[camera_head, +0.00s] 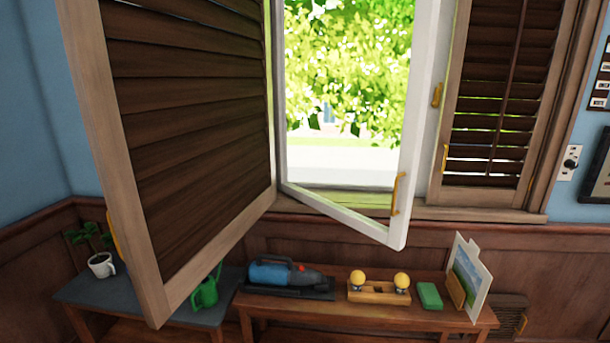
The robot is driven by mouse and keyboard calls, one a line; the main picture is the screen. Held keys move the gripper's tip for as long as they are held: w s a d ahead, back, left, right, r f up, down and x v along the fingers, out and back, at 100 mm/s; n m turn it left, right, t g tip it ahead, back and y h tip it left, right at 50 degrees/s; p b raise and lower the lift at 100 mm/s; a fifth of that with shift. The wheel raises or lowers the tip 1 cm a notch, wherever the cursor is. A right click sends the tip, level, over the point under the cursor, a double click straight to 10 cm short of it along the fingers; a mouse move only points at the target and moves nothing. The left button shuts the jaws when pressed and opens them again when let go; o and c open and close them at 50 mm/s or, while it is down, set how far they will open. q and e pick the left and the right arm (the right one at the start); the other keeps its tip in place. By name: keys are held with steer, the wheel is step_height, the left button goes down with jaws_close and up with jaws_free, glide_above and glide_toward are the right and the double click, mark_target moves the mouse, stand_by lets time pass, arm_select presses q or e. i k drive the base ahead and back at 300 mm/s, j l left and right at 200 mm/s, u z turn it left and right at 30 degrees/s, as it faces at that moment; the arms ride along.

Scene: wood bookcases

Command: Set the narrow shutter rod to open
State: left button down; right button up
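The narrow shutter (545,90) stands at the right of the window with its panel against the frame. Its thin dark rod (515,62) runs down the front of the brown slats. Most upper slats look dark and nearly shut, and bright gaps show between several lower ones. A small yellow handle (445,158) is on its left edge. A wide shutter (190,130) is swung out at the left, with its slats overlapping. No rod shows on its visible face. Neither of my grippers is in view.
A white-framed window sash (400,215) is swung into the room. Below, a wooden bench (470,318) holds a blue vacuum (275,274), a two-knobbed wooden block (378,294), a green block (429,296) and a picture (472,275). Potted plant (101,264) sits left.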

mark_target(524, 9)
steer(key=i+l, duration=0.15)
steer(key=l, duration=0.25)
steer(key=i+l, duration=0.2)
steer(key=l, duration=0.2)
steer(key=i+l+z, duration=0.1)
steer(key=l, duration=0.3)
steer(key=i+l, duration=0.25)
steer(key=l, duration=0.15)
steer(key=i+l, duration=0.2)
steer(key=l, duration=0.2)
steer(key=i+l, duration=0.2)
steer(key=l, duration=0.2)
steer(key=i+l+z, duration=0.1)
steer(key=l, duration=0.25)
steer(key=i+l, duration=0.25)
steer(key=l, duration=0.15)
